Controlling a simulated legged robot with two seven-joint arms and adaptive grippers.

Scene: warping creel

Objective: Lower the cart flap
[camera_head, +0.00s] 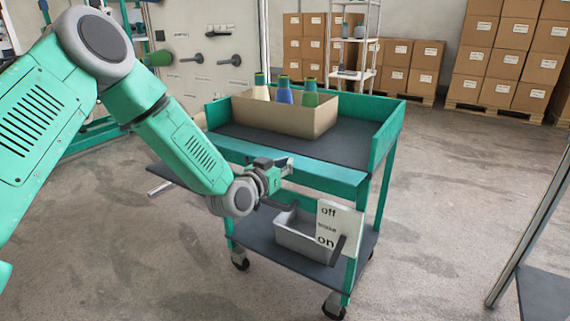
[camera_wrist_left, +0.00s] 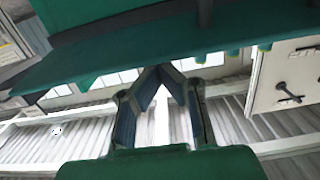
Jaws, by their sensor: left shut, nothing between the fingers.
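The green cart (camera_head: 348,178) stands in front of me with a dark upper deck (camera_head: 350,128) and raised green rims at its back and right. A dark flat panel (camera_head: 163,172) sticks out level at the cart's left, mostly behind my arm; it looks like the flap, but its join to the cart is hidden. My left gripper (camera_head: 287,163) is shut and empty by the cart's near rim. In the wrist view the fingertips (camera_wrist_left: 163,69) meet just below a wide green panel edge (camera_wrist_left: 110,72). I cannot tell whether they touch it. My right gripper is not in view.
A cardboard box (camera_head: 290,119) with three yarn cones stands on the deck. A grey bin (camera_head: 298,238) sits on the lower shelf beside a white off/on brake sign (camera_head: 337,222). Stacked cartons (camera_head: 500,60) stand at the back.

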